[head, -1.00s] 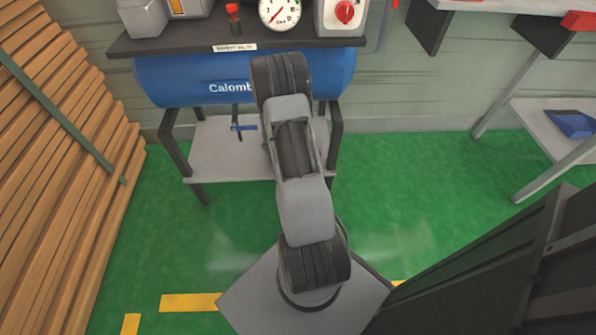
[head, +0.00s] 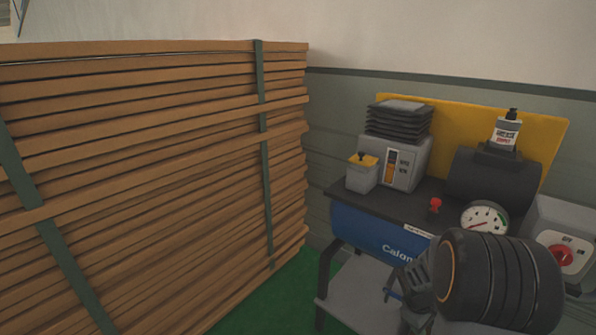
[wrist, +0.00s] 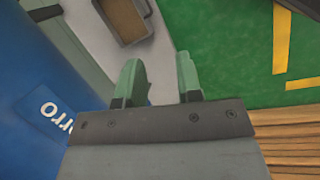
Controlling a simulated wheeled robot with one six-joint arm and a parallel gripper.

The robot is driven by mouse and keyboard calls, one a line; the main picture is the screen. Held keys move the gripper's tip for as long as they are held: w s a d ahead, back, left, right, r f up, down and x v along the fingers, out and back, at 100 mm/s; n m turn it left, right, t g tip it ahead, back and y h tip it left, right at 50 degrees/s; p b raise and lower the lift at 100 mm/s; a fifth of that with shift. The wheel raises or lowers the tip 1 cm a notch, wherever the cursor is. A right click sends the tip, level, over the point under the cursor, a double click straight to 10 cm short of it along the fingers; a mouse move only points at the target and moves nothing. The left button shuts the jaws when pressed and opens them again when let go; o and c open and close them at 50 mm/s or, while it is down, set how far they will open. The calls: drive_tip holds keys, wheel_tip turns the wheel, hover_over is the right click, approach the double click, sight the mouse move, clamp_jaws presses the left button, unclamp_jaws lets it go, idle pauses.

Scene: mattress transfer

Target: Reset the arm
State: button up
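My gripper (wrist: 158,82) shows in the wrist view. Its two green fingers stand apart with nothing between them, so it is open and empty. The blue tank (wrist: 40,90) with white letters lies to its left in that view, and green floor (wrist: 225,45) to its upper right. In the head view only a dark rounded joint and part of a link of my arm show at the lower right, in front of the compressor bench. My gripper is hidden or out of frame there.
A tall stack of wooden boards (head: 150,150) with green straps fills the left of the head view. The blue compressor tank (head: 365,232) carries a dark top with a gauge (head: 484,219) and a red knob box (head: 563,254). A brown-filled tray (wrist: 124,18) shows in the wrist view.

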drive_tip(key=s+a+r+m+t+y+p, duration=0.1)
drive_tip(key=a+r+p, duration=0.5)
drive_tip(key=r, duration=0.6)
drive_tip(key=s+a+r+m+t+y+p, duration=0.1)
drive_tip(key=s+a+r+p, duration=0.3)
drive_tip(key=r, duration=0.8)
drive_tip(key=s+a+r+m+t+y+p, duration=0.1)
drive_tip(key=s+a+r+m+t+p, duration=0.1)
drive_tip(key=a+r+p, duration=0.5)
wheel_tip(320, 180, up, 6)
drive_tip(key=shift+s+a+f+m+t+y+p, duration=0.1)
drive_tip(key=shift+s+a+m+t+y+p, duration=0.15)
drive_tip(key=shift+a+m, duration=0.65)
drive_tip(key=shift+a, duration=0.1)
